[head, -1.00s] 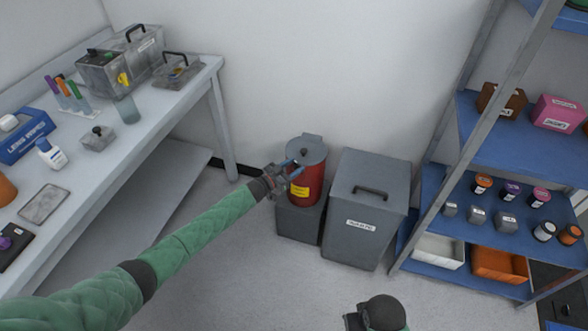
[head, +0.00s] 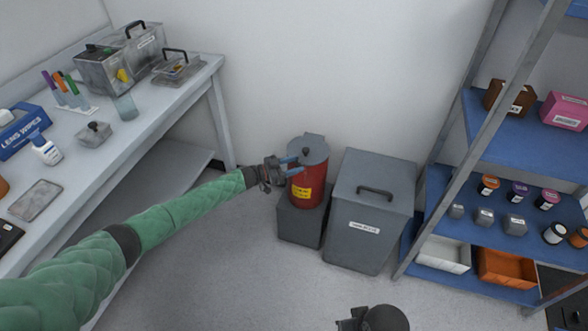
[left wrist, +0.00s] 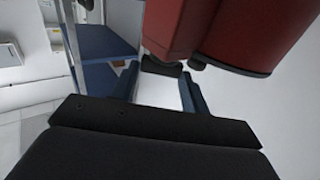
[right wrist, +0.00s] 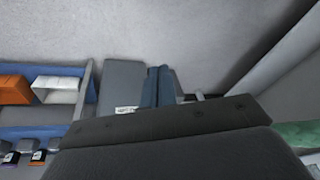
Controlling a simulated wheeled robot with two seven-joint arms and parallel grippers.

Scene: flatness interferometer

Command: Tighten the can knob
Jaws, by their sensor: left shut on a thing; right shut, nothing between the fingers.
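The red can (head: 306,188) with a grey lid and yellow label stands on a grey box against the wall. A small dark knob (head: 306,151) sits on its lid. My left gripper (head: 293,165) is at the can's upper left side, its blue fingers reaching against it. In the left wrist view, the red can (left wrist: 245,35) fills the top. My left gripper (left wrist: 163,88) has a dark piece (left wrist: 160,68) between its fingers; it looks like a knob on the can, but its shape is partly hidden. My right gripper (right wrist: 158,86) is shut and empty, away from the can.
A grey lidded bin (head: 368,222) with a handle stands right of the can. A blue-shelved rack (head: 440,215) with jars and trays is farther right. The white workbench (head: 150,150) is at left.

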